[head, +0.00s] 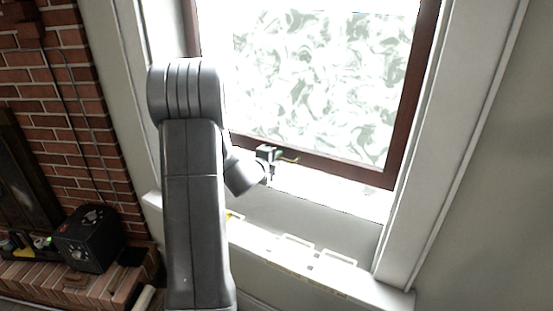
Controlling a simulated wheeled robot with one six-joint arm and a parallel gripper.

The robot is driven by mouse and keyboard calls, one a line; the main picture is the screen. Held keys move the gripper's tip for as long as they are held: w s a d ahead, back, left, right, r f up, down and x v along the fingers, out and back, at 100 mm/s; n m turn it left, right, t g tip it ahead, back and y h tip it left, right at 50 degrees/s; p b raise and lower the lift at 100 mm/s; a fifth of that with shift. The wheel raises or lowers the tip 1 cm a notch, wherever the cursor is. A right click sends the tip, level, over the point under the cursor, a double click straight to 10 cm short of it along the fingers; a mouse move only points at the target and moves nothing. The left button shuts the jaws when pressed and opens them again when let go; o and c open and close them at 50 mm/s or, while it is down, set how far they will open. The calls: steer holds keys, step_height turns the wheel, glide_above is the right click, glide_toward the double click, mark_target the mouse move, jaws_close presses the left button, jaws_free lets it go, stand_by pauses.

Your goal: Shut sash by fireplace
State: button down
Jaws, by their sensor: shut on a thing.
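The window sash (350,172) has a dark red-brown frame around a bright pane with a pale swirling pattern. Its bottom rail is above the white sill (300,262), with a gap between them, so the sash stands partly open. My gripper (271,163) is at the bottom rail, left of its middle, and is shut on the sash there. The exact hold is small and hard to make out. My grey arm covers the left part of the sash and sill.
White window trim (442,150) borders the opening on the right. Flat white items (296,244) lie on the sill. The brick fireplace (60,125) is at the left, with a black box (88,240) on its hearth. A bare wall (500,190) is at the right.

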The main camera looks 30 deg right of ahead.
step_height(320, 180, down, 16)
steer(key=b, duration=1.3)
steer(key=shift+r+b, duration=0.1)
steer(key=shift+b, duration=0.3)
steer(key=c, duration=1.6)
jaws_free()
steer(key=shift+a+r, duration=0.1)
steer(key=shift+r, duration=0.1)
steer(key=p+v, duration=0.1)
steer(key=v, duration=1.2)
steer(key=shift+s+a, duration=0.25)
steer(key=shift+s, duration=0.05)
